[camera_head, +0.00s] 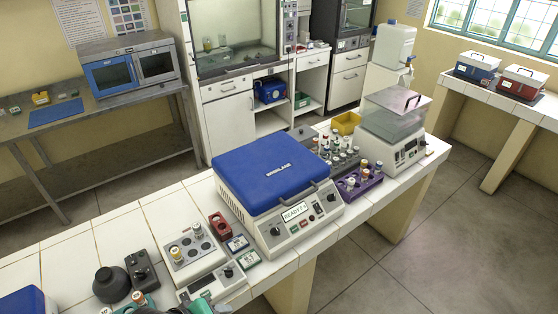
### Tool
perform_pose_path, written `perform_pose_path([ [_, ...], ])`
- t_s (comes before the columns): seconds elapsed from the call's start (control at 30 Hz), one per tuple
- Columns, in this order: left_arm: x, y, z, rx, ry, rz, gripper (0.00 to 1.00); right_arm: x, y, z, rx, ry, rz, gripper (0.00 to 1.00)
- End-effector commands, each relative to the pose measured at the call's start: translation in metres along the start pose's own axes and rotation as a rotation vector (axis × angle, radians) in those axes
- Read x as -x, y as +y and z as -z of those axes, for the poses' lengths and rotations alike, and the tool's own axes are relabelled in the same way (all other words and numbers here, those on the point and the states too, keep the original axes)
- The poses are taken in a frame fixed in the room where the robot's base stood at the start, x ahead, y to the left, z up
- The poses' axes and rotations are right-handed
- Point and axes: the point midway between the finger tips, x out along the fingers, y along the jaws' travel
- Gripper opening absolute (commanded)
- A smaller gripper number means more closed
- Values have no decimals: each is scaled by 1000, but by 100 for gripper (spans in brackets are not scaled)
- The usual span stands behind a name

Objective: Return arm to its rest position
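Neither of my arms nor grippers can be made out in the head view. The box-shaped device with a blue lid (268,170) stands on the white tiled bench (140,222). Its lid is down, with a grey handle at the front. Its front panel (297,213) has a lit display that seems to read READY, plus knobs and buttons. Some dark and teal shapes at the bottom edge are cut off, and I cannot tell what they are.
Left of the device are a tube block (190,253), a red holder (220,226) and a black round-bodied item (110,284). Right of it are a purple tube rack (359,184) and a clear-lidded instrument (394,125). The tiled floor (440,225) at right is clear.

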Motion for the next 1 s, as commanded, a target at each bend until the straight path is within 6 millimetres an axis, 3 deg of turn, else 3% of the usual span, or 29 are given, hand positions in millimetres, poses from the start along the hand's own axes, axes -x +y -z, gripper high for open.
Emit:
perform_pose_path([
  [0.2, 36, -42, -18, -411, 25, 210, 48, 0, -1, -4, 0, -6, 1, 0],
  [0.63, 91, -88, -32, -843, -49, 474, 48, 0, 0, 0, -1, -1, 1, 0],
  [1.0, -8, -141, -28, -839, -85, 482, 48, -15, 0, 0, 0, 1, 0, 0],
])
